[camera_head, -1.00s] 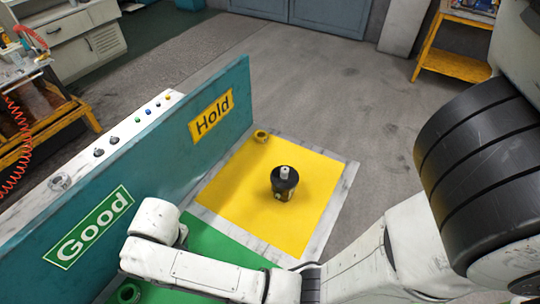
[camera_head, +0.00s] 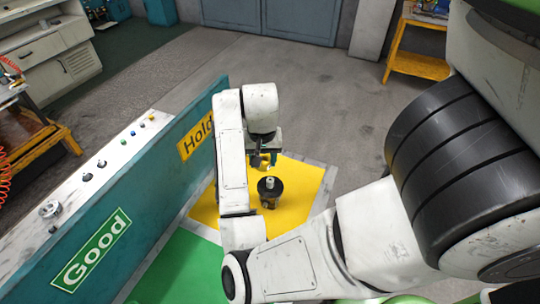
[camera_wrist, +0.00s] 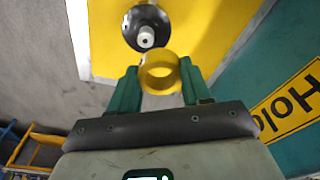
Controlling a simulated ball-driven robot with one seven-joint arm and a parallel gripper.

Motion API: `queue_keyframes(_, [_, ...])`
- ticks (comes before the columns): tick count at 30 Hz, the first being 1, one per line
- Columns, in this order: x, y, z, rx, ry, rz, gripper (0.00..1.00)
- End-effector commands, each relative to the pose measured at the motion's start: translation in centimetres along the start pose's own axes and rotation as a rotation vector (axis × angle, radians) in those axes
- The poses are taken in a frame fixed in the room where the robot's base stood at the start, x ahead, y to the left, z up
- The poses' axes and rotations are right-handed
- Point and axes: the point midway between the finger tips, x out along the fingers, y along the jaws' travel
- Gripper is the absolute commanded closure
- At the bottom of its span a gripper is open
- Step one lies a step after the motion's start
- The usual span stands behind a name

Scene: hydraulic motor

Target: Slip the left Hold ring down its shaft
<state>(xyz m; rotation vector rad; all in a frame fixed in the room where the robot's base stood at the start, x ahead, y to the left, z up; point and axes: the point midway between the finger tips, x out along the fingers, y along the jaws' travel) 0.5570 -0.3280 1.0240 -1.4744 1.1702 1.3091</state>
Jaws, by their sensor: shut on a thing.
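My gripper (camera_wrist: 160,85) is shut on a yellow ring (camera_wrist: 159,86), held between its two green fingers in the wrist view. In the head view my gripper (camera_head: 263,161) is above the far part of the yellow Hold mat (camera_head: 298,180). The black motor (camera_head: 270,188) stands upright on that mat with its pale shaft (camera_head: 269,182) pointing up. In the wrist view the shaft (camera_wrist: 146,37) shows just beyond the ring, apart from it and not inside its hole. The ring is largely hidden by my gripper in the head view.
A teal panel (camera_head: 150,195) with the Hold sign (camera_head: 197,138) and the Good sign (camera_head: 91,250) borders the mats on the left. A green mat (camera_head: 178,264) lies nearer. Grey floor is open to the right of the yellow mat.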

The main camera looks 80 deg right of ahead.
Motion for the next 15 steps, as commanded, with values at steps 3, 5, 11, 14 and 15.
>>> queue_keyframes(3, [-0.1, 1.4, 0.4, 0.054, 0.0, 0.005, 0.8])
queue_keyframes(5, [-0.1, 1.8, 0.5, 0.067, 0.0, 0.007, 0.8])
queue_keyframes(11, [0.5, 2.0, 0.7, 0.075, 0.0, 0.008, 0.8])
queue_keyframes(14, [1.1, 2.0, 0.7, 0.074, 0.0, 0.008, 0.8])
queue_keyframes(15, [1.4, 2.0, 0.8, 0.073, 0.0, 0.008, 0.8])
